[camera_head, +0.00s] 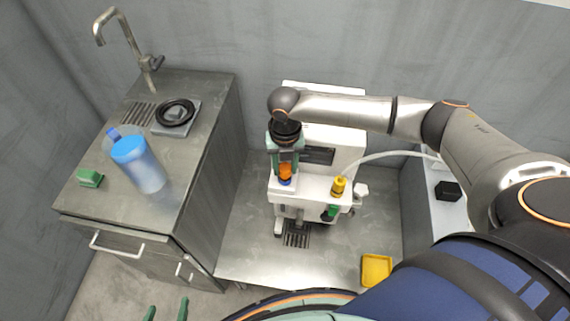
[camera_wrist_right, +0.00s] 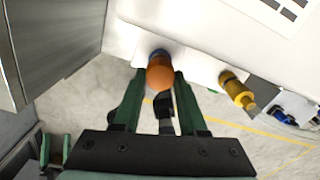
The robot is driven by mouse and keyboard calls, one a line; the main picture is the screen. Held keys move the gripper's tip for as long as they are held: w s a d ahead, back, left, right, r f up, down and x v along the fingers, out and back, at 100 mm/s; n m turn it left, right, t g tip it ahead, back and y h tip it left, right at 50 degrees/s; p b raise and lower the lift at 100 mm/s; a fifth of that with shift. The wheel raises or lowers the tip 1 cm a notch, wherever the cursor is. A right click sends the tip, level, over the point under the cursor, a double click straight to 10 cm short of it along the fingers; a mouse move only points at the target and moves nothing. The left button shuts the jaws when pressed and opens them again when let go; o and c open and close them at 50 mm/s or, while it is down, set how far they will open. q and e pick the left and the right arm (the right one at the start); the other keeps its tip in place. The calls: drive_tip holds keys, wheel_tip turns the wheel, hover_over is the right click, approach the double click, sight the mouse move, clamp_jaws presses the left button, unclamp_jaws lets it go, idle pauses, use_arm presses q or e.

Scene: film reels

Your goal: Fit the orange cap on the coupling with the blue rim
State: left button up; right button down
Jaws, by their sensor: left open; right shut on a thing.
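The orange cap (camera_head: 285,171) is between the fingers of my right gripper (camera_head: 285,169), which is shut on it. In the right wrist view the cap (camera_wrist_right: 160,75) sits between the green fingertips (camera_wrist_right: 160,80). The coupling with the blue rim (camera_head: 285,182) is on the front of the white machine, directly below the cap in the head view. The blue rim (camera_wrist_right: 158,53) shows just behind the cap in the wrist view. The cap hides most of the coupling, and I cannot tell whether it is seated. My left gripper (camera_head: 167,310) is open and empty at the bottom edge.
A yellow fitting (camera_head: 338,187) and a green one (camera_head: 330,212) are on the machine (camera_head: 312,188), right of the coupling. A yellow tray (camera_head: 376,270) lies lower right. The left counter (camera_head: 190,185) holds a blue-lidded jar (camera_head: 140,165), a black ring (camera_head: 175,112) and a green block (camera_head: 89,178).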

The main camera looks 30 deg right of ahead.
sight(284, 169)
drive_tip(key=shift+f+b, duration=0.3)
drive_tip(key=shift+f, duration=0.3)
drive_tip(key=c, duration=0.7)
unclamp_jaws()
drive_tip(key=shift+c, duration=0.2)
drive_tip(key=shift+r, duration=0.15)
wheel_tip(284, 169, up, 3)
drive_tip(key=p, duration=0.3)
wheel_tip(284, 169, up, 8)
drive_tip(key=shift+a+f, duration=0.1)
drive_tip(key=shift+f, duration=0.1)
